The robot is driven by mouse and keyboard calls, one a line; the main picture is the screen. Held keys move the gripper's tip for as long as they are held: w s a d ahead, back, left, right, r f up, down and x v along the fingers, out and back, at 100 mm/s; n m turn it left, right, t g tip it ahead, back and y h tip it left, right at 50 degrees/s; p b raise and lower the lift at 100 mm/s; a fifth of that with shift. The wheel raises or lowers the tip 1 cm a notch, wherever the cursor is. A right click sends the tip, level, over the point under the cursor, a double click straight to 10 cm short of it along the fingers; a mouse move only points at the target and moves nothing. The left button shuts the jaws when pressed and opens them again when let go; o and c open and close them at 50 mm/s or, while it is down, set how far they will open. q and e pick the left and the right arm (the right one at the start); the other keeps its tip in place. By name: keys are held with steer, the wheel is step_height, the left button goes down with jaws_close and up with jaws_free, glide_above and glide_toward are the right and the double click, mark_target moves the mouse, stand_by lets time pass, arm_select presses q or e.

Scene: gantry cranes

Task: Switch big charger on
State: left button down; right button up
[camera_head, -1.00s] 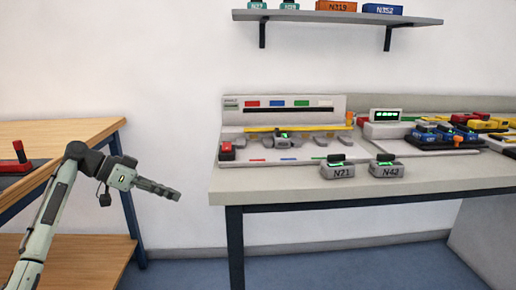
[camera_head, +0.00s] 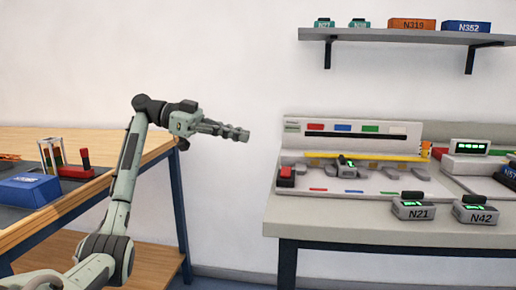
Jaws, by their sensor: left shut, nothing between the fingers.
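The long grey charging unit (camera_head: 350,127) stands on the grey table at the right. It has a back panel with red, blue, green and white labels and a row of slots. A red switch (camera_head: 286,173) sits at its front left corner; I cannot tell whether it is on or off. One small device with a green display (camera_head: 347,163) sits in a slot. My left gripper (camera_head: 246,135) is shut and empty, in the air left of the unit and apart from it, pointing right. My right gripper is not in view.
Grey devices N21 (camera_head: 413,210) and N42 (camera_head: 475,213) stand near the grey table's (camera_head: 330,228) front edge. A shelf (camera_head: 400,36) hangs above. A wooden bench (camera_head: 150,150) at left holds a blue box (camera_head: 28,190) and a red lever (camera_head: 85,158). Open floor separates the tables.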

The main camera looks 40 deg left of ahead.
arm_select(q)
glide_above(286, 172)
steer(key=s+a, duration=0.1)
steer(key=a, duration=0.2)
steer(key=f, duration=0.3)
steer(key=f+p, duration=0.1)
steer(key=f, duration=0.1)
steer(key=shift+w+d+f, duration=0.1)
steer(key=shift+w+f, duration=0.05)
steer(key=shift+w, duration=0.2)
steer(key=shift+f, duration=0.45)
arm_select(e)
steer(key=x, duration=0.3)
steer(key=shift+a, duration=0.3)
